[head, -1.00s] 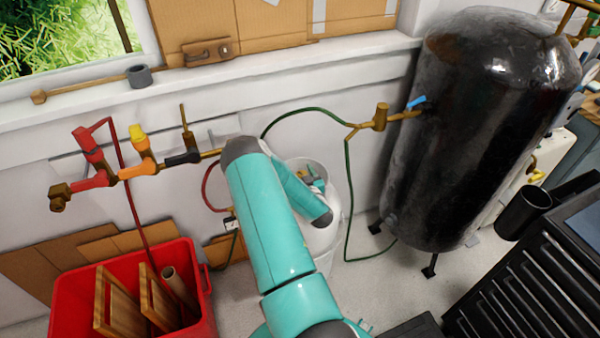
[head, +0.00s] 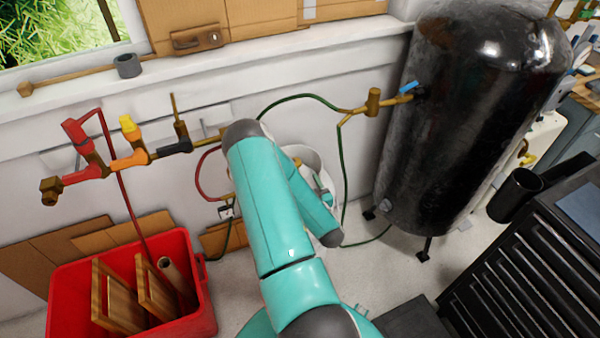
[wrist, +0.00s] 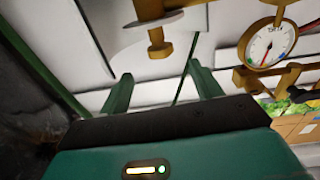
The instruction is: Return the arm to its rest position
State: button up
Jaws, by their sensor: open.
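My teal arm (head: 268,205) is in the middle of the head view, folded at its dark elbow near the wall, with a second link running back down beside it. My gripper is hidden in the head view. In the wrist view my gripper (wrist: 160,92) shows two green fingers standing wide apart with nothing between them. Brass pipe fittings (wrist: 153,30) and a round pressure gauge (wrist: 272,45) lie beyond the fingertips, apart from them as far as I can tell.
A red bin (head: 205,310) with wooden boards stands at lower left. Valves (head: 130,158) line the wall. A black tank (head: 460,120) and a dark drawer cabinet (head: 530,270) stand at right. A white cylinder (head: 306,156) is partly behind my arm. Green hoses (head: 343,170) hang nearby.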

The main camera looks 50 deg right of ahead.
jog(key=shift+v, duration=0.85)
